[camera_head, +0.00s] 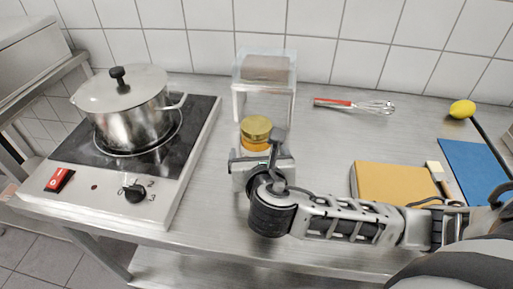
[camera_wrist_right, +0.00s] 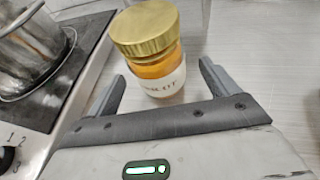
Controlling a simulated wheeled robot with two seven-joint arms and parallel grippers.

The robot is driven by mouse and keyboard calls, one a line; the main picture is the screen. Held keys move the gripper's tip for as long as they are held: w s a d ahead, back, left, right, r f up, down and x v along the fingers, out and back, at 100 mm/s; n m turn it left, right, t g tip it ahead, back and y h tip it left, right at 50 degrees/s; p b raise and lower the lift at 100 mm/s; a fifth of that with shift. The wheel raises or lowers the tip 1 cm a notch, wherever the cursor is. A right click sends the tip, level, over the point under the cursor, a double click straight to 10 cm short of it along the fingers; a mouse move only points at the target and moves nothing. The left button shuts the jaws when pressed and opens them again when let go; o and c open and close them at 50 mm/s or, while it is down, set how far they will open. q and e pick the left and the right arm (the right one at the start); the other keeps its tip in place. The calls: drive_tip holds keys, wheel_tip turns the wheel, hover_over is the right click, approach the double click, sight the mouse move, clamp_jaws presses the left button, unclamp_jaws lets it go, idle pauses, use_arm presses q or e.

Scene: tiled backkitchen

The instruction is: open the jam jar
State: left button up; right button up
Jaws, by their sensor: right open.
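The jam jar (camera_head: 257,142) stands upright on the steel counter, with a gold lid (camera_head: 256,127) on top and orange contents. In the right wrist view the jar (camera_wrist_right: 165,85) shows a white label and its gold lid (camera_wrist_right: 144,28) seated on it. My right gripper (camera_wrist_right: 163,82) is open, with one finger to each side of the jar's lower part. I cannot tell whether either finger touches the glass. In the head view my right gripper (camera_head: 262,158) hides the lower part of the jar. My left gripper is in neither view.
A hob (camera_head: 192,143) with a lidded pot (camera_head: 130,118) stands at left. A clear container (camera_head: 265,68) is behind the jar. A whisk (camera_head: 355,105), lemon (camera_head: 462,109), yellow board (camera_head: 393,184), brush (camera_head: 437,172) and blue board (camera_head: 475,170) lie at right. Counter between jar and whisk is clear.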

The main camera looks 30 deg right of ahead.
sight(258, 151)
drive_tip(key=x, duration=0.4)
drive_tip(key=shift+w, duration=0.1)
drive_tip(key=shift+r, duration=0.15)
drive_tip(key=c, duration=1.6)
drive_tip(key=shift+o, duration=0.2)
drive_tip(key=shift+r, duration=0.15)
